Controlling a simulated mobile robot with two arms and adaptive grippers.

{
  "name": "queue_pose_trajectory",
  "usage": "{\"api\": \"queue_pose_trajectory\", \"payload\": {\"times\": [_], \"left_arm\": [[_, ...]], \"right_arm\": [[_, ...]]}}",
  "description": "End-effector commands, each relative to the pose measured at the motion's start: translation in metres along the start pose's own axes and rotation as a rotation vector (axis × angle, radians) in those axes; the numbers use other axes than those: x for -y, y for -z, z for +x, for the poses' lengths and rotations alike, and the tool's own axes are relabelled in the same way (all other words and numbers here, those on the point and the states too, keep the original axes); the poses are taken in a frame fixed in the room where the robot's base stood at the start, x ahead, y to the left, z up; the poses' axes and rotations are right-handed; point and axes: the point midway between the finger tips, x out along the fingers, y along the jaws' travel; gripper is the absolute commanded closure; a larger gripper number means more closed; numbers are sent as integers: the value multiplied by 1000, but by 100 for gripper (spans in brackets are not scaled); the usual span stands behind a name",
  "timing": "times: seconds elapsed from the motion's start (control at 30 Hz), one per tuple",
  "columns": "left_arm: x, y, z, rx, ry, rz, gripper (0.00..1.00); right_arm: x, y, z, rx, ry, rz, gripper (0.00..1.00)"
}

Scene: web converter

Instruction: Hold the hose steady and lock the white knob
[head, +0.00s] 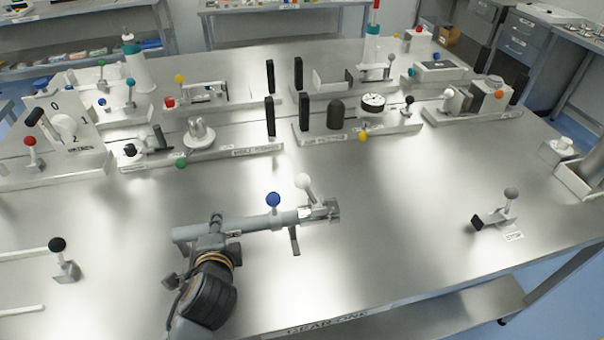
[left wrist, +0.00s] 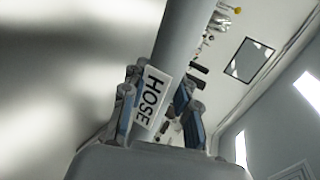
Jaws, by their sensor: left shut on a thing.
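The hose (head: 255,222) is a grey pipe lying roughly left to right above the front middle of the steel table. My left gripper (head: 214,230) is shut around its left part. In the left wrist view the hose (left wrist: 183,40) runs between the fingers (left wrist: 158,95), beside a "HOSE" label (left wrist: 151,98). The white knob (head: 303,181) tops a tilted white lever at the hose's right end, by a metal fitting (head: 333,210). A blue knob (head: 273,199) stands on the hose left of it. My right gripper is not in view.
A small fixture with a grey ball knob (head: 511,193) stands at the right. A black-knobbed lever (head: 57,245) stands at the left. Several fixture plates with levers line the back, including a round dial (head: 373,102).

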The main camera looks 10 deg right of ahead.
Motion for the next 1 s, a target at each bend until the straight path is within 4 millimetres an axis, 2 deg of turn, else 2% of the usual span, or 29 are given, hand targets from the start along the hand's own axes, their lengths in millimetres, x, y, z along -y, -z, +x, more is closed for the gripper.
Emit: {"api": "queue_pose_trajectory", "payload": {"times": [0.23,1.0], "left_arm": [[1,0,0,-2,3,-4,100],[-15,0,3,2,-20,4,100]], "right_arm": [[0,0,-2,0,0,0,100],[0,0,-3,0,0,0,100]]}}
